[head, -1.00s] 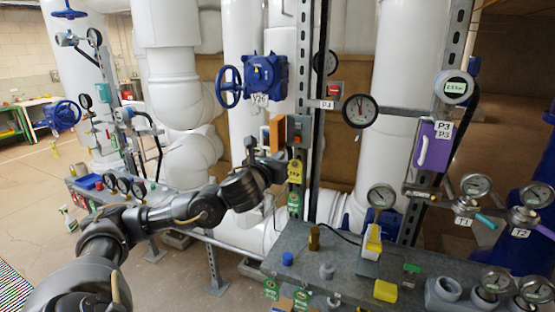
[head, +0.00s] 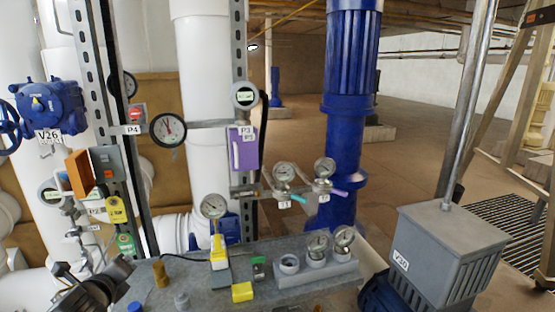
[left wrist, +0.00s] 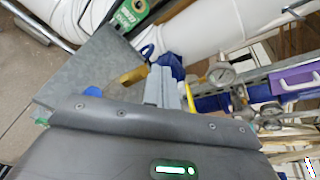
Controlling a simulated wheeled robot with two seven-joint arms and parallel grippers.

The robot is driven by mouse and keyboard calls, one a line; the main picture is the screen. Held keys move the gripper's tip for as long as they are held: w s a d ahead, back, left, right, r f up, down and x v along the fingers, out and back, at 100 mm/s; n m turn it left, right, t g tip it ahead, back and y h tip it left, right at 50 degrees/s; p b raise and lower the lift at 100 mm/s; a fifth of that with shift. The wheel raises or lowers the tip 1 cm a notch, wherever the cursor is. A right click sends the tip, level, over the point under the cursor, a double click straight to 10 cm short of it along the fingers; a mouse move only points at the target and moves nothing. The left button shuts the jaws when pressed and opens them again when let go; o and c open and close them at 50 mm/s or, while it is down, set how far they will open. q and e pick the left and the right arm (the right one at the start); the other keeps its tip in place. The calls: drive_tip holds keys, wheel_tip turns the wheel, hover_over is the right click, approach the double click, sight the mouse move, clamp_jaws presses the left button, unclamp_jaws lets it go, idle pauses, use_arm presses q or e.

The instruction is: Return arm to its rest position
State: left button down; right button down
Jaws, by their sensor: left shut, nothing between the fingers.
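My left arm comes in at the lower left of the head view, and its dark left gripper (head: 68,271) is beside the left end of the grey bench (head: 130,283). In the left wrist view the dark gripper body fills the bottom, with two grey fingers (left wrist: 161,88) close together. The gripper is shut and holds nothing. The fingers are small and partly overlapped in the head view, so their exact distance from the bench is unclear. My right gripper is in neither view.
The bench carries a brass-coloured cylinder (head: 160,273), a yellow block (head: 242,292) and several gauges. An orange panel (head: 79,172), a grey switch box (head: 106,163) and hanging tags stand above the gripper. A grey box marked V30 (head: 445,250) is at right.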

use_arm(q)
drive_tip(key=s+d+f+n+g+h, duration=0.1)
drive_tip(key=s+d+f+n+g, duration=0.1)
drive_tip(key=s+d+f+n, duration=0.3)
drive_tip(key=s+d+f+n+g, duration=0.1)
drive_tip(key=s+f+n, duration=0.1)
drive_tip(key=f, duration=0.5)
drive_tip(key=s+d+f+n+g+h, duration=0.1)
drive_tip(key=s+d+f+n+g, duration=0.15)
drive_tip(key=s+f+n, duration=0.4)
drive_tip(key=s+d+f+n+g+h, duration=0.1)
drive_tip(key=s+d+f+n+g, duration=0.2)
drive_tip(key=s, duration=0.6)
drive_tip(key=s+d+f+n+g, duration=0.2)
drive_tip(key=s+d+f+n, duration=0.2)
drive_tip(key=s+n, duration=0.35)
wheel_tip(320, 180, down, 27)
drive_tip(key=s+g, duration=0.1)
drive_tip(key=s, duration=0.2)
drive_tip(key=s+a+f+m+g, duration=0.1)
drive_tip(key=s+a+f, duration=0.2)
drive_tip(key=s+f, duration=1.2)
drive_tip(key=shift+s+a+f, duration=0.15)
drive_tip(key=shift+s+a, duration=0.05)
drive_tip(key=shift+s, duration=0.2)
drive_tip(key=shift+w, duration=0.1)
